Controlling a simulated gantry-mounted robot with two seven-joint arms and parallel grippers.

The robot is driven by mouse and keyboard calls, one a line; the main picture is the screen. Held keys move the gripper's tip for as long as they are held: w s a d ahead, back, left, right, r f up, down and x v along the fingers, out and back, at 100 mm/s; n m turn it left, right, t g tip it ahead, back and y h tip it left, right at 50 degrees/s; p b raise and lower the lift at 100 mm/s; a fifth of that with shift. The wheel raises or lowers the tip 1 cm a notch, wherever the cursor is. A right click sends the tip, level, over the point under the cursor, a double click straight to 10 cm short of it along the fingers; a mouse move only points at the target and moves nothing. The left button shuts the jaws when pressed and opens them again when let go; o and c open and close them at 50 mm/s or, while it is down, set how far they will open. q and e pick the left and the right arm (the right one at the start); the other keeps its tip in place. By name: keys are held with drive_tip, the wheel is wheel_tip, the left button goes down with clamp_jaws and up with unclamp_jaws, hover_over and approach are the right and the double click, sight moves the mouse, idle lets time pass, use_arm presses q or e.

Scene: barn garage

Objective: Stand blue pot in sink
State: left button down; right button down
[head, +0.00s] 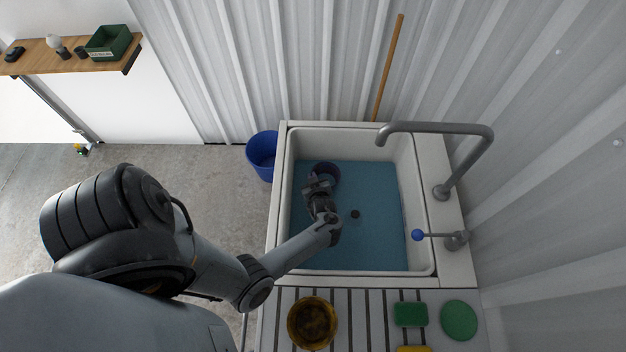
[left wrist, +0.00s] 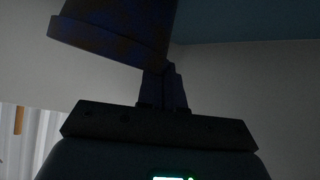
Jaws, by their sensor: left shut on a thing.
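The blue pot (head: 327,172) is inside the sink (head: 380,238), near its far left part. It looks dark blue with a brownish inside. My left gripper (head: 319,184) reaches into the sink from the left and is shut on the pot's near rim. In the left wrist view the pot (left wrist: 110,28) is dark and shows at the top left, with the gripper fingers (left wrist: 165,85) at its edge. The pot looks somewhat tilted there. I cannot tell whether its base touches the sink floor. My right gripper does not show.
A grey tap (head: 440,128) arches over the sink's far right corner, and a blue-knobbed lever (head: 418,235) juts over its right rim. A brown pot (head: 312,323), a green sponge (head: 410,314) and a green disc (head: 459,320) lie on the slatted drainer. A blue bucket (head: 262,152) stands left.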

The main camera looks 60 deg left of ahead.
use_arm(q)
drive_tip(key=shift+f, duration=0.15)
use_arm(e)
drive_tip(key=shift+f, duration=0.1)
use_arm(q)
drive_tip(key=c, duration=1.3)
unclamp_jaws()
